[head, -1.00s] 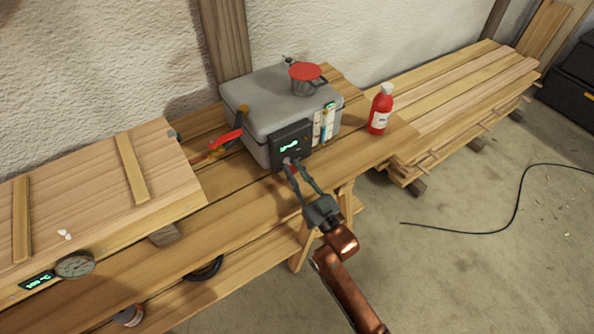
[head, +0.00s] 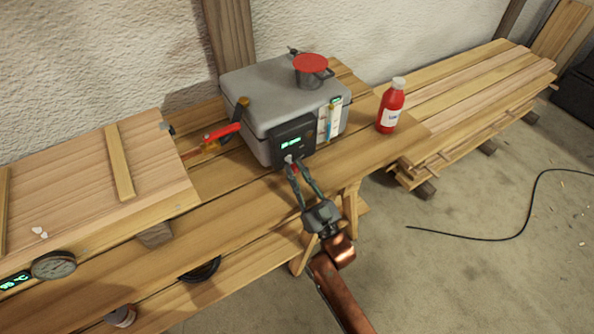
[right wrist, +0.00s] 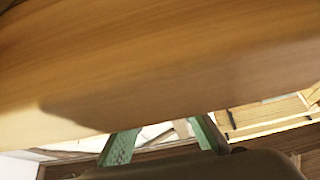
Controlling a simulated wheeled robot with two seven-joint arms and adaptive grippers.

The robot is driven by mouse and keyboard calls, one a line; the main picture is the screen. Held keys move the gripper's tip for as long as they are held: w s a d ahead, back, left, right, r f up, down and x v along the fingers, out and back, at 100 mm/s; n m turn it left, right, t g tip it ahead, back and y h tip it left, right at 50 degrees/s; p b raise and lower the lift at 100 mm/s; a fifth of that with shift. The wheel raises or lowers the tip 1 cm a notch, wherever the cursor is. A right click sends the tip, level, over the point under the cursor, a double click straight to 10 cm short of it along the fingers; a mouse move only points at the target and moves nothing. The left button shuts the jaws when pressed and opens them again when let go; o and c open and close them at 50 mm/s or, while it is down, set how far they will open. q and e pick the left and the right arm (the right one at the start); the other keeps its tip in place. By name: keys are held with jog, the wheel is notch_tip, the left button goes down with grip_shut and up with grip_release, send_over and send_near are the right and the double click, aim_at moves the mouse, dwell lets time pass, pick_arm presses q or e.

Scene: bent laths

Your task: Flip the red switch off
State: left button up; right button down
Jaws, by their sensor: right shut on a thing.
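A grey box (head: 284,92) stands on the plank bench, with a dark control panel (head: 293,140) on its front that has a lit green display. The red switch (head: 295,168) is at the panel's lower edge; only a small bit of red shows between my fingers. My right gripper (head: 297,164) reaches up to it from the front, its fingertips shut on the switch. Which way the switch is set is too small to tell. The right wrist view shows the green fingers (right wrist: 160,143) below a close wooden surface, and the switch is hidden there. My left gripper is out of view.
A pot with a red lid (head: 312,68) sits on the box. A red bottle (head: 391,106) stands to its right, a red-handled tool (head: 221,132) to its left. A black cable (head: 529,215) lies on the clear floor.

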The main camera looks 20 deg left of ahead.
jog(key=c, duration=1.8)
grip_release()
jog(key=v, duration=1.2)
